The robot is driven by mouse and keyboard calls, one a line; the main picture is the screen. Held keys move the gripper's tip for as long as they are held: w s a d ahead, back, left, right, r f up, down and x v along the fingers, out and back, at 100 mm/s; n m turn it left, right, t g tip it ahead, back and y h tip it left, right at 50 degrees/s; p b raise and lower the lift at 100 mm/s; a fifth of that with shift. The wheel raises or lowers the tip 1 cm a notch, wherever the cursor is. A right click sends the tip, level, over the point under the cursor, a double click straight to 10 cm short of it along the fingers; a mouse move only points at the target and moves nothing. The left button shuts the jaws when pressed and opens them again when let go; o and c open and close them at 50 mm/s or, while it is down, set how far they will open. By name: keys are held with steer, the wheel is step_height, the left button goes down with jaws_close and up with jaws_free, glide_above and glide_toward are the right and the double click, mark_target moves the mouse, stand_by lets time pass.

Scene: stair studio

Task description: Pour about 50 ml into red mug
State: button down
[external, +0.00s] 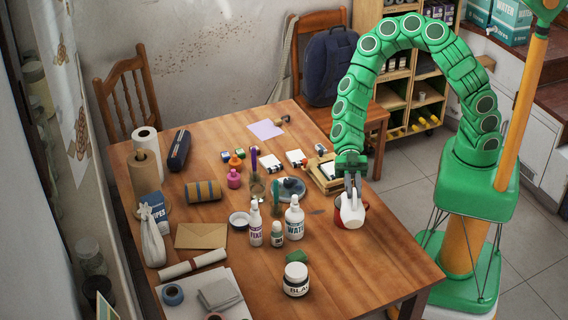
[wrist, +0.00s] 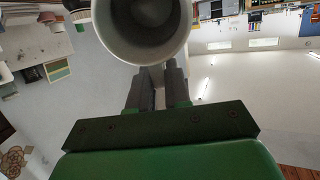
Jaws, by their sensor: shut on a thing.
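My gripper (external: 350,185) points down near the table's right edge and is shut on a white jug (external: 351,216). The wrist view shows the jug's round open mouth and pale inside wall (wrist: 184,40), just beyond my two dark fingers (wrist: 158,82). The jug looks tilted, with a darker area deep inside; I cannot tell its liquid level. The red mug (external: 365,206) is behind the jug in the external view and mostly hidden, with red showing on both sides. I cannot tell whether the two touch or whether liquid is flowing.
A white water bottle (external: 294,222), a smaller bottle (external: 277,236) and another labelled bottle (external: 255,226) stand left of the jug. A round palette (external: 291,187) and a wooden box (external: 324,180) lie behind. The table's right front is clear.

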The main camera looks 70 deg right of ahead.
mark_target(355, 203)
steer(key=shift+w+d+r+y, duration=0.1)
steer(key=shift+w+d+y, duration=0.1)
steer(key=shift+d, duration=0.15)
steer(key=shift+w+d+r+y, duration=0.1)
steer(key=shift+d+y, duration=0.1)
steer(key=shift+d, duration=0.15)
stand_by(0.4)
steer(key=shift+s+a+f+h, duration=0.15)
steer(key=shift+s+a+h, duration=0.2)
steer(key=shift+a, duration=0.35)
steer(key=shift+s+a+f+h, duration=0.1)
steer(key=shift+s+a+h, duration=0.15)
steer(key=shift+a+h, duration=0.3)
steer(key=shift+s+a+f+t+h, duration=0.25)
steer(key=shift+a+f+t+h, duration=0.35)
steer(key=shift+a+f+h, duration=0.4)
steer(key=shift+r, duration=0.25)
